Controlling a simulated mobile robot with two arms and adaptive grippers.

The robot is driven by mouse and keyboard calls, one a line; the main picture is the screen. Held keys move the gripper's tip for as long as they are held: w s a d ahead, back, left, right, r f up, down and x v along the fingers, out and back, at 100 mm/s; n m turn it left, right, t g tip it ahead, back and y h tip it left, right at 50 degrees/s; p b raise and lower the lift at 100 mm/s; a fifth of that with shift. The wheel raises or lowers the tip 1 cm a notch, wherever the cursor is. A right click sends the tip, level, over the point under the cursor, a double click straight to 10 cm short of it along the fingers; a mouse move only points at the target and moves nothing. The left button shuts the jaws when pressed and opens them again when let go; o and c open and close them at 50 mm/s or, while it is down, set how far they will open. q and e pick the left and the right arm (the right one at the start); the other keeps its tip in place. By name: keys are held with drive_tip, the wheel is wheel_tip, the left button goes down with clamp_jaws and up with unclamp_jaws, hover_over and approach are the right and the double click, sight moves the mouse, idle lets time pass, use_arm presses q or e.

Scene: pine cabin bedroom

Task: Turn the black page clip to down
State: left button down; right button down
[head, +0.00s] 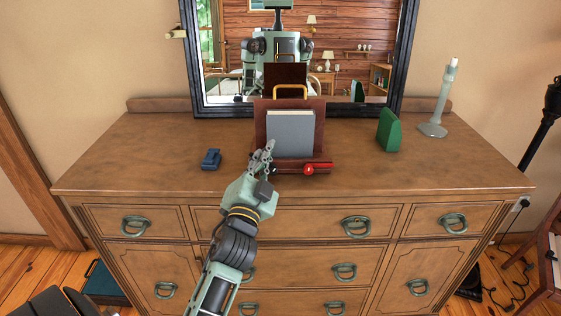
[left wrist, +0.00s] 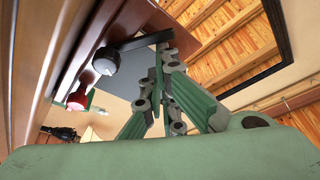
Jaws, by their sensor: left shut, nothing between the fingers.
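A brown wooden book stand (head: 259,125) on the dresser holds a grey book (head: 291,135). The black page clip (left wrist: 106,61) shows in the left wrist view as a round knob with a dark lever (left wrist: 147,40) reaching across the book's face. In the head view my left gripper mostly hides this clip. The red page clip (head: 309,170) is at the right of the stand's ledge, its lever lying to the right. My left gripper (head: 268,147) is shut and empty in front of the book's lower left, its fingertips close to the black lever; I cannot tell whether they touch.
A small dark blue object (head: 211,159) lies left of the stand. A green block (head: 389,131) and a pale candlestick-like object (head: 437,105) stand to the right. A black-framed mirror (head: 396,70) is behind. The dresser top (head: 440,170) is clear at the front right.

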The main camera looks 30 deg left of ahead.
use_arm(q)
drive_tip(key=shift+s+a+f+n+y, duration=0.15)
drive_tip(key=shift+a+f+n+y, duration=0.15)
drive_tip(key=shift+n, duration=0.4)
drive_tip(key=shift+s+a+f, duration=0.1)
drive_tip(key=shift+a, duration=0.05)
drive_tip(key=shift+s+a+f, duration=0.2)
drive_tip(key=shift+s+a, duration=0.05)
drive_tip(key=shift+a, duration=0.1)
drive_tip(key=shift+a+f, duration=0.1)
drive_tip(key=shift+f, duration=0.1)
use_arm(e)
drive_tip(key=shift+a, duration=0.5)
